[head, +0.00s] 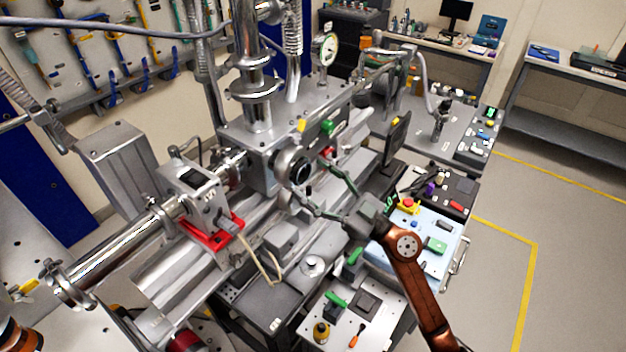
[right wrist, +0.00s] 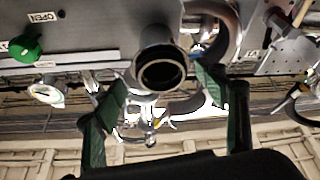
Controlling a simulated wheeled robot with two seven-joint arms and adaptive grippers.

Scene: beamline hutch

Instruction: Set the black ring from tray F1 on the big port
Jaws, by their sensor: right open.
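The big port (head: 281,165) is a silver flanged opening on the side of the central metal chamber. In the right wrist view it is a short round tube (right wrist: 157,37). A dark ring-shaped rim (right wrist: 161,73) shows at its mouth; I cannot tell whether this is the black ring or the port's dark inside. My right gripper (head: 304,177) is open in front of the port, its green-padded fingers to either side of the mouth. In the right wrist view the fingers stand apart with nothing clearly between them.
A pale tray (head: 386,321) with small parts and a light-blue tray (head: 450,247) stand below and right of the chamber. Tray labels are unreadable. A red bracket (head: 213,240) and a steel pipe (head: 115,252) lie left. Floor at right is clear.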

